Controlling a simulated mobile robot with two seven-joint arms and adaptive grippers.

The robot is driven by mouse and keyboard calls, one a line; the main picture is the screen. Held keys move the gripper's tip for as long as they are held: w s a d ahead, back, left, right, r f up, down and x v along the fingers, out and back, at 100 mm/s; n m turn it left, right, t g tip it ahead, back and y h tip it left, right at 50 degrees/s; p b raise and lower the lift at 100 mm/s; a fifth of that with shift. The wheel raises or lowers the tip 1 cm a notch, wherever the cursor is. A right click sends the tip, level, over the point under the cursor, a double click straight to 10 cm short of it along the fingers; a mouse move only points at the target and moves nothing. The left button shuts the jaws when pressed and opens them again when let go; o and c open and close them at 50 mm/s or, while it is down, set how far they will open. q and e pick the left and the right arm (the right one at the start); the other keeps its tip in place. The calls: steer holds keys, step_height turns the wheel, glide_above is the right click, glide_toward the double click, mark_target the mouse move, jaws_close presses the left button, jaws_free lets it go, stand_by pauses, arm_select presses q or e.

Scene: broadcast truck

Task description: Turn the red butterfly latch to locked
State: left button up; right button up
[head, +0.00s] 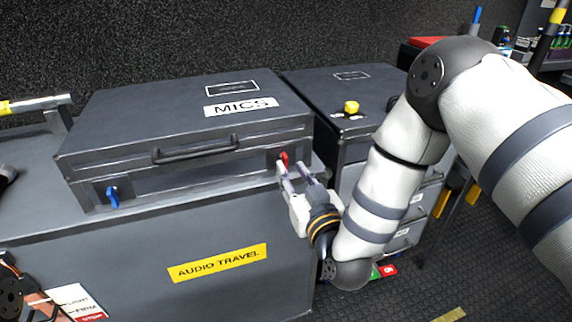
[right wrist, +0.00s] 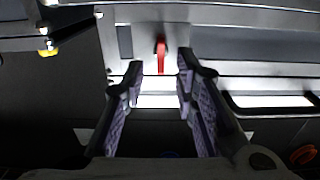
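The red butterfly latch (head: 284,157) is on the front right of the dark MICS case (head: 120,125). In the right wrist view the red latch (right wrist: 161,55) hangs upright, just beyond and between my fingertips. My right gripper (head: 293,172) is open in front of the latch, its fingers pointing at it; in the right wrist view its fingers (right wrist: 160,75) are apart with nothing between them. I cannot tell whether a fingertip touches the latch. Part of my left arm shows at the lower left edge; its gripper fingers are not visible.
A blue latch (head: 113,197) is at the case's front left, with a handle (head: 195,149) between the latches. The case rests on a grey trunk with a yellow AUDIO TRAVEL label (head: 217,263).

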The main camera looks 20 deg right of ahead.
mark_target(287, 163)
arm_select(q)
steer(key=shift+s+f, duration=0.15)
steer(key=shift+f, duration=0.05)
arm_select(e)
steer(key=shift+w+a, duration=0.1)
steer(key=shift+w, duration=1.85)
jaws_close()
arm_select(q)
steer(key=shift+r, duration=0.1)
arm_select(e)
steer(key=shift+m, duration=0.4)
arm_select(q)
steer(key=shift+w+r, duration=0.35)
steer(key=shift+w, duration=0.05)
arm_select(e)
steer(key=m, duration=1.6)
steer(key=shift+s+f+m, duration=0.1)
steer(key=shift+f+m, duration=0.25)
steer(key=shift+m, duration=0.35)
